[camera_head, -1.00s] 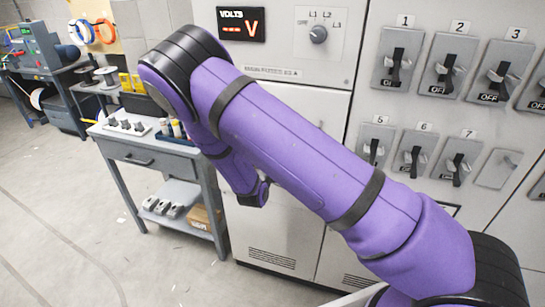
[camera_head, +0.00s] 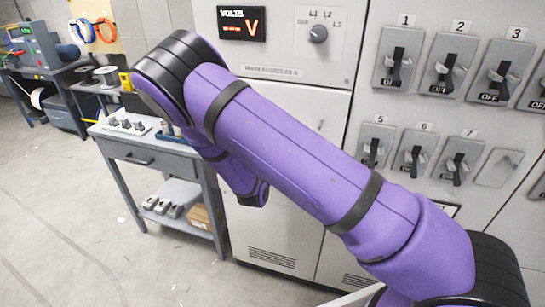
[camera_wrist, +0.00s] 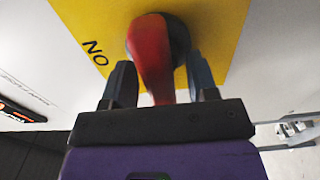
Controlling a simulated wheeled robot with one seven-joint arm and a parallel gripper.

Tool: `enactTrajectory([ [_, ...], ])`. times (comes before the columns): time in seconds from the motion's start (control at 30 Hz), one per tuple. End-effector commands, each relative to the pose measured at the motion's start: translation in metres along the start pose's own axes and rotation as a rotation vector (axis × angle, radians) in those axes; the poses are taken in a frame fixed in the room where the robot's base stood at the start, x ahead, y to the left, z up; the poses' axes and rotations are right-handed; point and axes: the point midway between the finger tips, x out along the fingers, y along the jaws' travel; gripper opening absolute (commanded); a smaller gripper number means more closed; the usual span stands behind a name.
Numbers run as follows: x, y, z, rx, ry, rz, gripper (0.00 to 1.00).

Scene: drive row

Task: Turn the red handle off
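The red handle (camera_wrist: 150,55) shows at the top middle of the wrist view, on a yellow plate (camera_wrist: 215,25). The letters N and O stand on the plate to the left of the handle. My gripper (camera_wrist: 160,65) has its two dark fingers apart, one on each side of the handle, with the lower end of the handle between them. A gap shows between the handle and the right finger; I cannot tell whether the left finger touches it. In the head view the handle and my gripper do not show.
A grey cabinet with several numbered switches (camera_head: 400,60), a volts display (camera_head: 241,23) and a selector knob (camera_head: 318,34) stands beyond my purple arm. A grey workbench (camera_head: 150,160) with small parts stands to its left. Open floor (camera_head: 60,210) lies at the lower left.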

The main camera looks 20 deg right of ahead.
Motion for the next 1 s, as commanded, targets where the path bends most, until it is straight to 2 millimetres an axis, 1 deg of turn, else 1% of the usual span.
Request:
enactTrajectory([
  [0.17,-0.001,0.000,0.000,0.001,0.000,0.000,0.53],
  [0.27,-0.006,0.000,0.000,0.001,0.001,0.000,0.53],
  [0.37,-0.018,0.000,-0.001,0.001,0.002,0.000,0.53],
  [0.7,-0.080,0.000,-0.001,0.000,0.003,0.000,0.53],
  [0.83,-0.097,0.000,-0.001,0.000,0.002,-0.001,0.53],
  [1.0,-0.107,0.000,0.000,0.001,0.000,0.000,0.53],
])
